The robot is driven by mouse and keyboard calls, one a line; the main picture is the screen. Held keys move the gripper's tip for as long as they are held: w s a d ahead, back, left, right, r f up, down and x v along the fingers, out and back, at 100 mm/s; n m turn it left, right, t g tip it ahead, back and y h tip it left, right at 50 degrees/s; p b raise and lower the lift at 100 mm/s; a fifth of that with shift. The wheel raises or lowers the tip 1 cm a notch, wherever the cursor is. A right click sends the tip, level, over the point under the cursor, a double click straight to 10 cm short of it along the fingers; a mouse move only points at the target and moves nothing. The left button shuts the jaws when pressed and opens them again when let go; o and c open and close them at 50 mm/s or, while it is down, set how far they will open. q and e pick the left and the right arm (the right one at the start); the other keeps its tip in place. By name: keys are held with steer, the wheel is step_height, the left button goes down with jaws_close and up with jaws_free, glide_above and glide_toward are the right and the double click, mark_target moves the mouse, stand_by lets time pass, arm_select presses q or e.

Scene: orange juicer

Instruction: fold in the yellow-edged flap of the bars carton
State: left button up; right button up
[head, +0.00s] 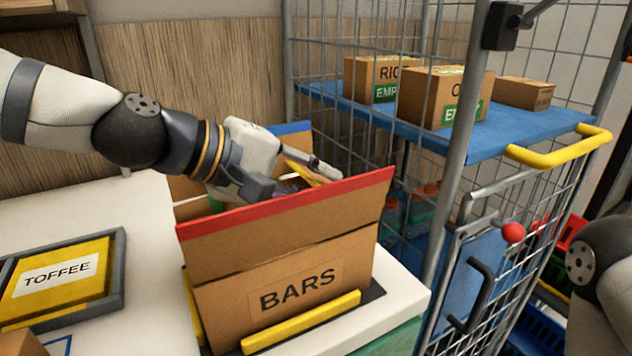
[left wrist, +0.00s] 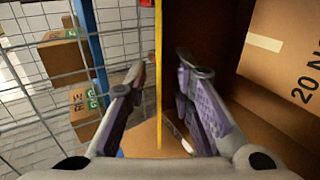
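The brown bars carton (head: 300,262) stands on the white table with its red-edged flap (head: 290,212) upright at the front. A blue-edged flap (head: 290,128) stands at the back. The yellow-edged flap (head: 318,177) is mostly hidden by my left gripper (head: 325,172). In the left wrist view the yellow edge (left wrist: 158,60) runs upright between the two fingers of my left gripper (left wrist: 160,90). The fingers are apart, and I cannot tell whether either touches the flap. Part of my right arm shows at the right edge; its gripper is out of view.
A wire cage trolley (head: 455,150) stands close to the right of the carton, with a blue shelf (head: 520,138) bearing small boxes and a yellow handle (head: 560,148). A toffee box (head: 62,280) in a dark tray lies to the left. A yellow bar (head: 300,322) lies along the carton's front foot.

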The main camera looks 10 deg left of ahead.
mark_target(321, 184)
arm_select(q)
step_height(321, 184, up, 10)
steer(key=shift+r, duration=0.1)
stand_by(0.4)
steer(key=f+g+y, duration=0.1)
steer(key=f+y, duration=0.1)
steer(key=d+f+g+y, duration=0.1)
steer(key=f+g+y, duration=0.1)
steer(key=f, duration=0.1)
steer(key=w+d+f+g+y, duration=0.1)
steer(key=f+g+y, duration=0.1)
steer(key=f, duration=0.1)
steer(key=shift+w+d+y, duration=0.1)
steer(key=shift+y, duration=0.2)
jaws_close()
